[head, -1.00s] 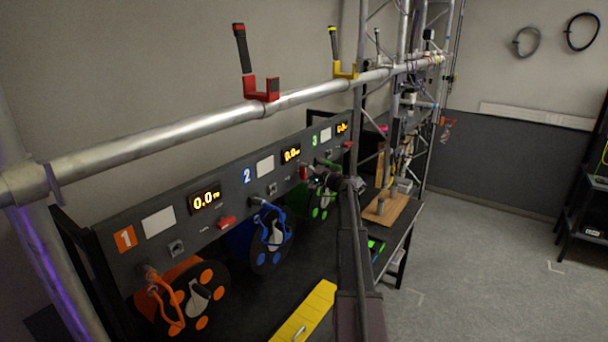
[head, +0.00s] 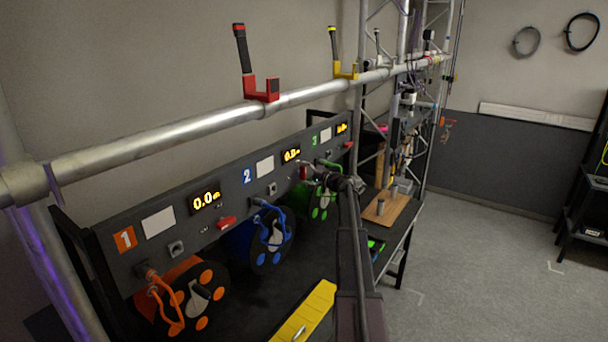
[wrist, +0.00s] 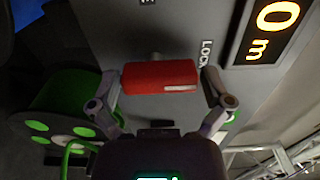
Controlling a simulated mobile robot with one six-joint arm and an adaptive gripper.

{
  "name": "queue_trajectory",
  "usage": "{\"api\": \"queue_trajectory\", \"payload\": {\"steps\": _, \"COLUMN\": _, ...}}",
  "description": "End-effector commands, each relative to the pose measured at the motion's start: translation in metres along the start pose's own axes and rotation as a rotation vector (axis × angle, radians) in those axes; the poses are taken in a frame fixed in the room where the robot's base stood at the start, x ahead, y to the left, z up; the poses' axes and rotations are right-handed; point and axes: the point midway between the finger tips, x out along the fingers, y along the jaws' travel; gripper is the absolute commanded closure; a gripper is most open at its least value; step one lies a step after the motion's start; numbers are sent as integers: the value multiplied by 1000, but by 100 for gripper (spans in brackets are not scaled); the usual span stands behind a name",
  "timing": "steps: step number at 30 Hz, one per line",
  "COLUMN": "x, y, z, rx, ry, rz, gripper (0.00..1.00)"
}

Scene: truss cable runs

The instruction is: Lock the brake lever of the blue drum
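The blue drum (head: 240,238) sits under panel section 2 in the head view, with blue cable over its front. A red brake lever (head: 303,173) is on the panel just below the second display. In the wrist view the red lever (wrist: 160,76) lies crosswise in front of my gripper (wrist: 160,82), with the word LOCK beside its right end. My gripper's fingers are spread, one at each end of the lever. I cannot tell whether they touch it. In the head view my gripper (head: 312,172) is at the panel, partly covering the lever.
The green drum (head: 323,203) is just right of the blue one and shows at left in the wrist view (wrist: 70,100). The orange drum (head: 190,292) is at front left. A metal rail (head: 190,131) with red (head: 262,90) and yellow hooks crosses above. A yellow piece (head: 305,315) lies on the bench.

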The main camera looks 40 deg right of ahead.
Motion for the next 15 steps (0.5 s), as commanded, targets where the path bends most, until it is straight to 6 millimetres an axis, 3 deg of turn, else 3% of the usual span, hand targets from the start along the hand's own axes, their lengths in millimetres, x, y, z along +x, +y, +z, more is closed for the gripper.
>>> {"api": "queue_trajectory", "payload": {"steps": 9, "x": -2, "y": 0, "z": 1, "rx": -2, "ry": -1, "rz": 2, "gripper": 0}}
{"api": "queue_trajectory", "payload": {"steps": 15, "x": -15, "y": 0, "z": 1, "rx": -2, "ry": 0, "rz": 2, "gripper": 0}}
